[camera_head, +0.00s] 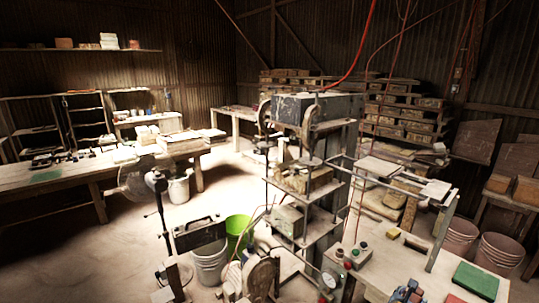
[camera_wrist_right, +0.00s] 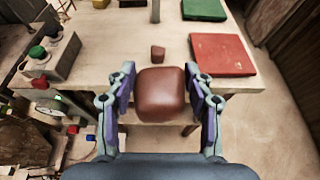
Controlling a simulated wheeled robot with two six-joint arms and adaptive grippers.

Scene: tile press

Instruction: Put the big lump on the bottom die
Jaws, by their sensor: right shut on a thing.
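The big lump (camera_wrist_right: 161,93) is a reddish-brown rounded block, held between the two fingers of my right gripper (camera_wrist_right: 161,100) in the right wrist view. It appears to be above the front edge of the pale table. A much smaller brown lump (camera_wrist_right: 158,53) rests on the table beyond it. In the head view my right gripper (camera_head: 408,292) shows as a blue shape at the bottom edge; the lump is not clear there. The press (camera_head: 310,150) stands in the middle, with a block on its plate that may be the bottom die (camera_head: 305,180). My left gripper is not in view.
The pale table (camera_head: 385,262) carries a green mat (camera_head: 475,281) and a red mat (camera_wrist_right: 223,54). A button box (camera_wrist_right: 50,57) and a gauge (camera_head: 328,281) are near its left side. Press columns and shelf edges crowd the block. Buckets (camera_head: 461,238) stand at the right.

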